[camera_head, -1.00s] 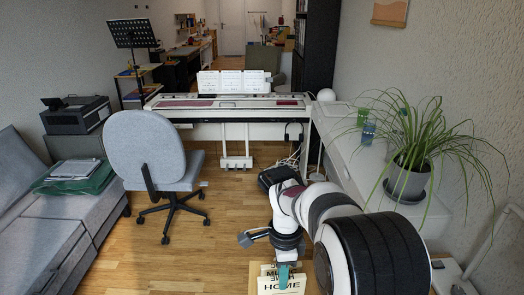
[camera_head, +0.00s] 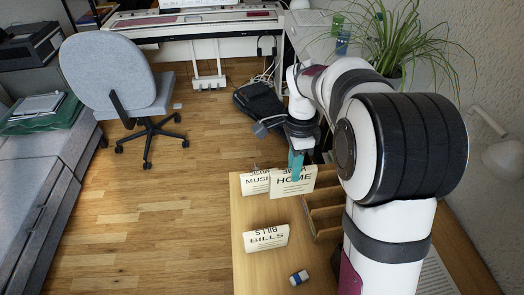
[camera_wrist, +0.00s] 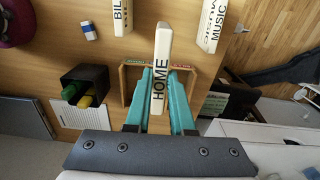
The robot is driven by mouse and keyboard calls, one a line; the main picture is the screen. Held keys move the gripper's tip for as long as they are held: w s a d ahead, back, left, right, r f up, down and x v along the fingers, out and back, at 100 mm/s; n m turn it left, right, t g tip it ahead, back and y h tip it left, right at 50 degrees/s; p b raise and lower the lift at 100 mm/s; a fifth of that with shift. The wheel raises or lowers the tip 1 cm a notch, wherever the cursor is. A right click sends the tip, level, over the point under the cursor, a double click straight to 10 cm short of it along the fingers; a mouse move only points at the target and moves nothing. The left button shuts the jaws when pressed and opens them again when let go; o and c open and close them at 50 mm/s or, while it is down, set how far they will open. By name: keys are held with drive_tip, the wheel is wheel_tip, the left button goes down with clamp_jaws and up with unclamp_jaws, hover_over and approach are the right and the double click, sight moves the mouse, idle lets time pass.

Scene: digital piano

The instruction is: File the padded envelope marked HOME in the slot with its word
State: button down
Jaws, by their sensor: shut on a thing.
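My gripper (camera_head: 296,166) has teal fingers shut on the HOME padded envelope (camera_head: 293,182), a cream packet with black letters. In the wrist view the HOME envelope (camera_wrist: 161,62) stands out between the fingers (camera_wrist: 160,85). It is upright, beside the MUSIC envelope (camera_head: 256,184) and partly overlapping it in the head view. The BILLS envelope (camera_head: 266,238) stands nearer on the table. The wooden slot rack (camera_head: 325,212) is just right of the HOME envelope, partly hidden by my arm. In the wrist view the rack (camera_wrist: 129,82) lies behind the fingers; its slot words are not readable.
The wooden table (camera_head: 258,272) has bare room at its front left. A blue-and-white eraser (camera_head: 299,277) lies near BILLS. In the wrist view a black pen holder (camera_wrist: 88,88) stands beside the rack. A potted plant (camera_head: 388,50) is behind my arm.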

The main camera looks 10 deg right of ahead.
drive_tip(key=s+d, duration=0.5)
drive_tip(key=d, duration=0.8)
wheel_tip(320, 180, down, 10)
drive_tip(key=shift+a+r, duration=0.15)
drive_tip(key=shift+a, duration=0.05)
drive_tip(key=shift+s, duration=0.1)
drive_tip(key=c, duration=0.7)
unclamp_jaws()
drive_tip(key=shift+r, duration=2.5)
drive_tip(key=shift+r, duration=0.1)
